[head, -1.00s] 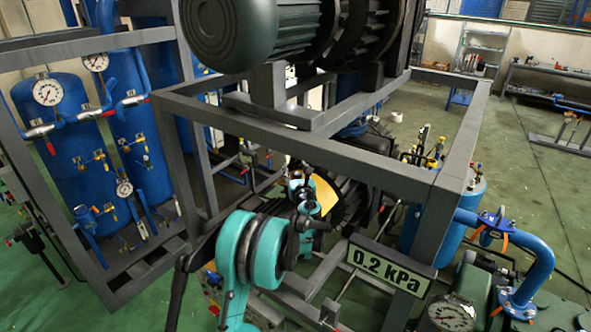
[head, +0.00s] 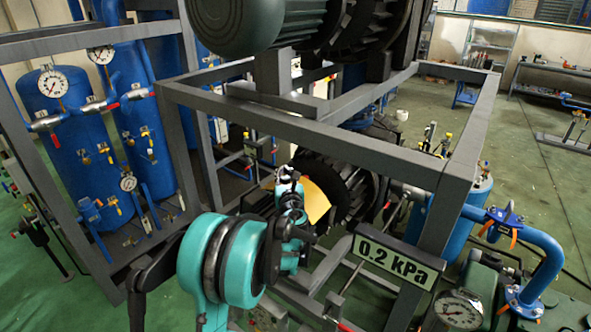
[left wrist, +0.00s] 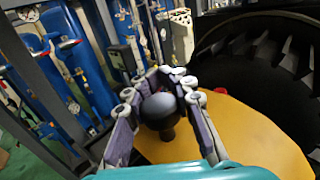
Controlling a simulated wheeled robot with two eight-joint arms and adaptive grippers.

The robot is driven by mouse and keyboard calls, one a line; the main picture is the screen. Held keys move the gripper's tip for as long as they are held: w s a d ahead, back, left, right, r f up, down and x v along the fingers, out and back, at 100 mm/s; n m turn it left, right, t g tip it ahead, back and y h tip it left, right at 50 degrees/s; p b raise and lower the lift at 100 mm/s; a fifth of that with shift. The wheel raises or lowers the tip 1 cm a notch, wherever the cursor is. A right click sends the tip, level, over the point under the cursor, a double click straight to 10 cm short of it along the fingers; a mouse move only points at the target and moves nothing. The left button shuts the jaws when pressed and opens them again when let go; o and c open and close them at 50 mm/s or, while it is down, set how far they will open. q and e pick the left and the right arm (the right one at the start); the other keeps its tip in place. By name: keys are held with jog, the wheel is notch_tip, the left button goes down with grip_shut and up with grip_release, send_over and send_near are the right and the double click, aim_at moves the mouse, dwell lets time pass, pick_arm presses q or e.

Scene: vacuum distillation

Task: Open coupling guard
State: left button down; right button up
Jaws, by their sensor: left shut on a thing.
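The coupling guard is an orange-yellow curved cover (head: 316,202) below the motor frame, beside a black ribbed wheel-like part. In the left wrist view the yellow guard (left wrist: 235,135) fills the lower right. My left gripper (head: 288,180) is at the guard's left side in the head view. In the left wrist view its fingers (left wrist: 160,85) are closed around a dark round knob (left wrist: 159,108) on a short stem, in front of the guard. My teal arm hides part of the guard in the head view. My right gripper is not in view.
A grey steel frame (head: 300,125) surrounds the guard, with bars above and at the sides. A black ribbed part (head: 345,185) sits close right of it. A "0.2 kPa" sign (head: 392,262) and blue pipes (head: 540,255) stand at the right front.

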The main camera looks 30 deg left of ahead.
pick_arm(q)
jog(key=s, duration=0.5)
jog(key=s+b, duration=0.1)
jog(key=s, duration=0.1)
jog(key=shift+s+a, duration=0.3)
jog(key=shift+a, duration=0.05)
jog(key=c, duration=1.3)
grip_release()
jog(key=shift+d, duration=0.1)
jog(key=v, duration=1.2)
